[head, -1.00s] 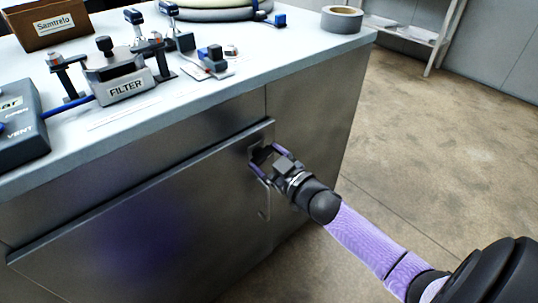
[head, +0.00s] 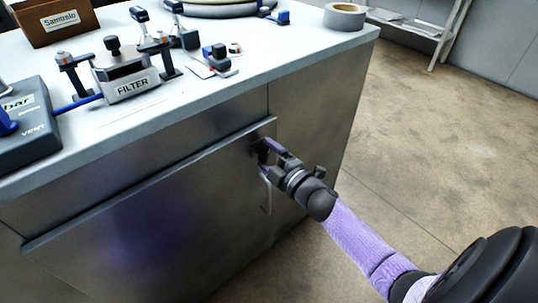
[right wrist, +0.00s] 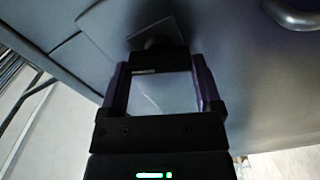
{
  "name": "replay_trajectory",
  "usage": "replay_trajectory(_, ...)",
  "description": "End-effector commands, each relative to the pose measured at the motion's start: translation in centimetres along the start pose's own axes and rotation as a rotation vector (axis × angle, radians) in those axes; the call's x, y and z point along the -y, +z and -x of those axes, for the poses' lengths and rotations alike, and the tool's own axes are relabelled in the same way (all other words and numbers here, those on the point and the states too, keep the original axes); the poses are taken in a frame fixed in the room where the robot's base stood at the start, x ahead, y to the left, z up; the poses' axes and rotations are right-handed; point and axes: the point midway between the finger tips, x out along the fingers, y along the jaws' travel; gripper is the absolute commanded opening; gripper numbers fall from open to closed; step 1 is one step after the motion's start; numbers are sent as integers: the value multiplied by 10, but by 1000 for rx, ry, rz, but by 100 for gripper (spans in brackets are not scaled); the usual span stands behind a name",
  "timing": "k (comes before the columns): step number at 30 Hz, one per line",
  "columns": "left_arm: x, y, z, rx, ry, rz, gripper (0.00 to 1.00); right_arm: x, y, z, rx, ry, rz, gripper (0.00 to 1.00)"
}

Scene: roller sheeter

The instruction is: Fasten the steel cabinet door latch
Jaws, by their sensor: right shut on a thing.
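My right gripper (head: 264,152) is at the door's upper right corner. In the right wrist view its fingers (right wrist: 161,62) are shut on a dark block, the latch (right wrist: 158,60), with a grey plate (right wrist: 150,32) behind it. In the head view the latch is mostly hidden by the gripper. The latch's exact angle cannot be told. My left gripper is not in view.
A vertical bar handle (head: 266,195) is just below my right gripper; its curved end shows in the right wrist view (right wrist: 293,16). The worktop (head: 225,95) overhangs above, holding a filter unit (head: 127,80) and a tape roll (head: 345,16). The floor at right (head: 450,120) is clear.

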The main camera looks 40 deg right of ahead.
Motion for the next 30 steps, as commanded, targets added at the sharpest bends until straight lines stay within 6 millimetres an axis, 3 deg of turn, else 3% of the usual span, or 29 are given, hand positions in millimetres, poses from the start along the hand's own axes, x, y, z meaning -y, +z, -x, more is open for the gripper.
replay_trajectory(15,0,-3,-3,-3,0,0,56,3,0,0,-1,-1,295,23)
replay_trajectory(30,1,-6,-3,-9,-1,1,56,2,0,0,0,-2,346,23)
